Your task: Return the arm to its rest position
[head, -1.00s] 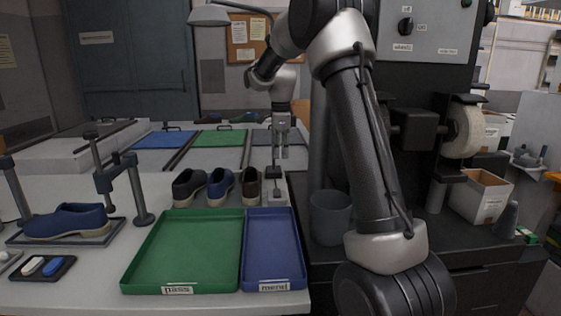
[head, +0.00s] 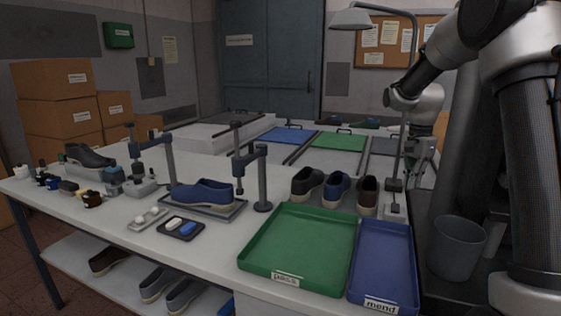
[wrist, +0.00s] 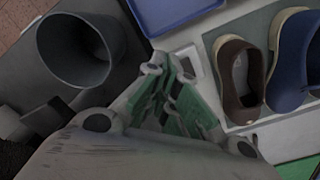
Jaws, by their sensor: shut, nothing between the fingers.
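My arm comes in from the right edge of the head view. My gripper (head: 414,180) hangs at its end, behind the lamp's stand at the right end of the bench. In the wrist view my gripper (wrist: 168,66) is shut, its fingers drawn together with nothing between them. It is above the area between a grey bin (wrist: 72,88) on the left and a brown shoe (wrist: 236,85) on the right. The gripper appears apart from both. The fingers partly cover what lies below them.
The bench holds a green tray (head: 296,256), a blue tray (head: 383,272), several shoes (head: 336,187), a clamp stand (head: 261,180) and a desk lamp (head: 401,150). The grey bin (head: 456,248) stands right of the trays. Boxes (head: 55,100) are stacked at the left.

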